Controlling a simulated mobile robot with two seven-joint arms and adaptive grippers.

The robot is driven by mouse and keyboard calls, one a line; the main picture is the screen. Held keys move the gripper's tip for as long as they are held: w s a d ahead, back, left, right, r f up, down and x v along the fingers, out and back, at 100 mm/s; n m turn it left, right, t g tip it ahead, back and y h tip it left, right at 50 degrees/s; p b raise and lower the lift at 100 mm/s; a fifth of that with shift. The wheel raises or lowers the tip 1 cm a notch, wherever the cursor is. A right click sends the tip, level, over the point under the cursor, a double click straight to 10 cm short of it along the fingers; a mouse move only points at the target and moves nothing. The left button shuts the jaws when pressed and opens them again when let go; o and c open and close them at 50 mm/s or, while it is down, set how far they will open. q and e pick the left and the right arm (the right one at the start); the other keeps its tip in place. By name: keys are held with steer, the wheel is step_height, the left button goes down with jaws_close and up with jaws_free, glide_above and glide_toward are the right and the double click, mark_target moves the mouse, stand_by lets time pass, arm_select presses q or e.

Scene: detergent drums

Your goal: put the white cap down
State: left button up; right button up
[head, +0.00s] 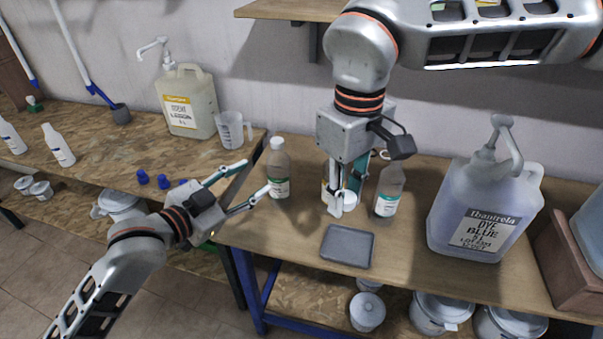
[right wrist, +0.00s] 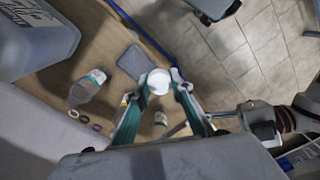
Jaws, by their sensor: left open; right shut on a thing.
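The white cap (right wrist: 158,82) shows as a round white disc between the fingertips of my right gripper (right wrist: 156,88). I cannot tell whether the cap touches the tabletop. My left gripper (head: 257,180) is open and empty, its fingers apart, left of the amber-labelled-free bottle with the green label (head: 279,172). A second bottle (head: 389,190) stands just right of my right gripper.
A grey tray (head: 347,246) lies at the table's front edge, close to my right gripper. A big jug of blue dye (head: 485,210) stands to the right. Blue caps (head: 163,181) and a measuring jug (head: 231,130) are on the left table. Small rings (right wrist: 84,119) lie near the wall.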

arm_select(q)
steer(key=s+d+r+m+g+h, duration=0.1)
steer(key=s+d+r+m, duration=0.15)
steer(key=r, duration=0.35)
steer(key=s+d+r+m+g+h, duration=0.1)
steer(key=r+m, duration=0.2)
steer(key=r, duration=0.3)
steer(key=s+d+r+m+g+h, duration=0.1)
steer(key=d+r+m, duration=0.1)
steer(key=r, duration=0.4)
steer(key=n+g+y, duration=0.5)
steer(key=n, duration=0.4)
glide_toward(348, 198)
steer(key=x, duration=0.9)
steer(key=shift+a, duration=0.1)
